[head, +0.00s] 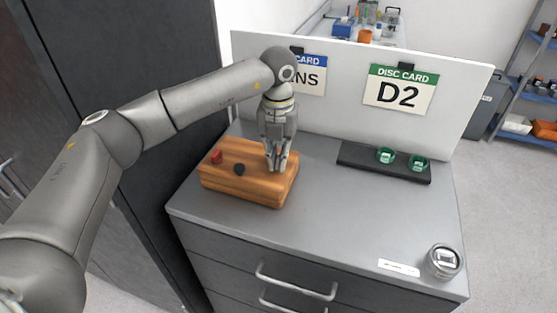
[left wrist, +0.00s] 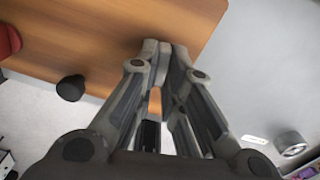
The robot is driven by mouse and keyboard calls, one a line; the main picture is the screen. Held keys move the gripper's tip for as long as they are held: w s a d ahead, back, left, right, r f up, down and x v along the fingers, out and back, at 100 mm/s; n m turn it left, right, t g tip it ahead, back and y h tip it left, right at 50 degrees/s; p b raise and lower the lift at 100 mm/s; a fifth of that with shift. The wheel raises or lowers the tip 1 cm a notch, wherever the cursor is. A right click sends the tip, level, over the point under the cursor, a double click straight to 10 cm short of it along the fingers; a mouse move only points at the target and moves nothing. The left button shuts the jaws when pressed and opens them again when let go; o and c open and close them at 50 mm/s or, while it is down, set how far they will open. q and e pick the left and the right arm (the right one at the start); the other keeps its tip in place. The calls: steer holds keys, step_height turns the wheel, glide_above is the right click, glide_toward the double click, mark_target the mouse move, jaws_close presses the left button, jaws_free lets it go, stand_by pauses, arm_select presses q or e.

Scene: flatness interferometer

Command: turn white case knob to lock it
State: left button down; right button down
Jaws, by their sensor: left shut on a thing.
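The wooden case (head: 245,190) lies on the grey cabinet top, with a red knob (head: 216,157) and a black knob (head: 239,169) on its upper face. My left gripper (head: 276,166) points down at the right part of the case. Its fingers are closed together at the case's surface, in line with the two knobs, and grip something small there. The white knob itself is hidden by the fingers. In the left wrist view the fingertips (left wrist: 158,52) meet against the case (left wrist: 95,35), with the black knob (left wrist: 71,88) and red knob (left wrist: 8,42) to the left. My right gripper is out of view.
A black tray (head: 358,161) with two green rings stands at the back right, before a white panel (head: 330,122) with card signs. A round grey container (head: 443,262) and a small label (head: 399,268) are at the front right. The middle of the top is clear.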

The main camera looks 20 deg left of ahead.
mark_target(277, 160)
arm_select(q)
steer(key=shift+m, duration=0.7)
steer(key=shift+b, duration=0.3)
steer(key=c, duration=1.5)
jaws_free()
steer(key=shift+c, duration=0.2)
step_height(277, 160, up, 12)
steer(key=shift+f, duration=0.1)
